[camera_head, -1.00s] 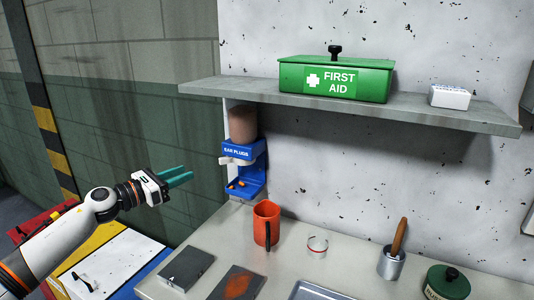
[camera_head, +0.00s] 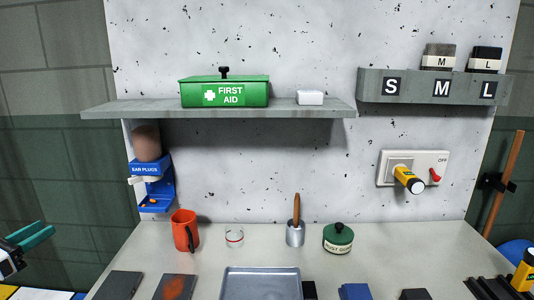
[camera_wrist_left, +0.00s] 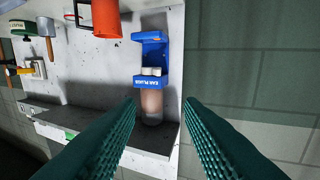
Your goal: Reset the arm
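My left gripper (camera_head: 36,236) shows at the lower left edge of the head view, with teal fingers, left of and lower in the picture than the ear plug dispenser (camera_head: 150,168). In the left wrist view the ribbed fingers of this gripper (camera_wrist_left: 160,103) stand apart with nothing between them, so it is open and empty. That view looks toward the dispenser (camera_wrist_left: 152,82), which appears upside down beyond the fingertips. Most of my left arm is outside the head view. My right gripper is not in view.
A shelf (camera_head: 150,109) carries a green first aid box (camera_head: 224,91). Free space surrounds the left gripper.

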